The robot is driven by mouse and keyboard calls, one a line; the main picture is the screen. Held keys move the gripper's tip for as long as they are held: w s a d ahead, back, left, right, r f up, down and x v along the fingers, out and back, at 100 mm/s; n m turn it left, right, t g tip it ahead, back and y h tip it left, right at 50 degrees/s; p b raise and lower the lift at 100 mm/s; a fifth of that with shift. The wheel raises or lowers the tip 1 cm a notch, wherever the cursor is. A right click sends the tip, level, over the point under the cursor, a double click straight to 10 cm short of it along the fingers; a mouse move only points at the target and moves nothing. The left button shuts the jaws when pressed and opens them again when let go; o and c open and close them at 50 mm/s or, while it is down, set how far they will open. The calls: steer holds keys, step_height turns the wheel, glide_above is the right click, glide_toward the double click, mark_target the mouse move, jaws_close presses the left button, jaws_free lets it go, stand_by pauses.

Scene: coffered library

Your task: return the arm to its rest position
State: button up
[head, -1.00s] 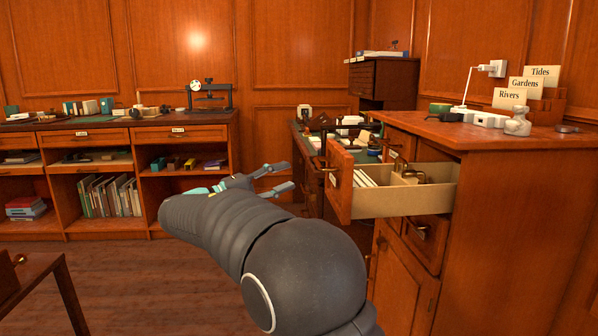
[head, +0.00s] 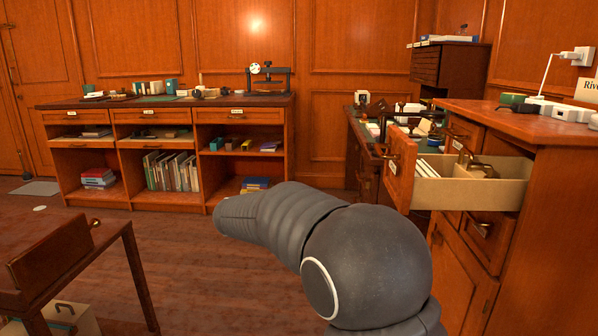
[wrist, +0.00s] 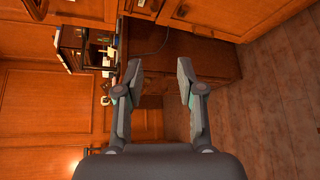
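My gripper (wrist: 187,82) shows in the wrist view with its two fingers apart and nothing between them. Beyond the fingers are a dark wooden desk side and the wood floor, turned sideways in the picture. In the head view my dark grey arm reaches from the lower right toward the middle left. The gripper itself is hidden there behind my arm.
An open drawer (head: 480,195) with papers and a brass-coloured object juts from the cabinet (head: 560,210) at right, near my arm. A shelf unit (head: 200,117) stands along the back wall. A small table (head: 95,262) is at lower left. Floor (head: 190,235) between them is clear.

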steer(key=s+d+f+m+g+y, duration=0.1)
steer(key=s+d+f+g+y, duration=0.1)
steer(key=s+f+y, duration=0.5)
steer(key=s+d+f+m+g+y, duration=0.1)
steer(key=s+d+f+g+y, duration=0.15)
steer(key=s, duration=0.85)
steer(key=s+d+r+m+t+y, duration=0.1)
steer(key=s+m, duration=0.1)
steer(key=s, duration=0.3)
steer(key=s+d+r+m+t+y+p, duration=0.1)
steer(key=s+m+y, duration=0.1)
steer(key=s, duration=0.4)
steer(key=s+d+m+t+y, duration=0.1)
steer(key=s+d+m, duration=0.1)
steer(key=s, duration=0.3)
steer(key=shift+s+r+m, duration=0.15)
steer(key=shift+r+m, duration=0.15)
steer(key=shift+r, duration=0.1)
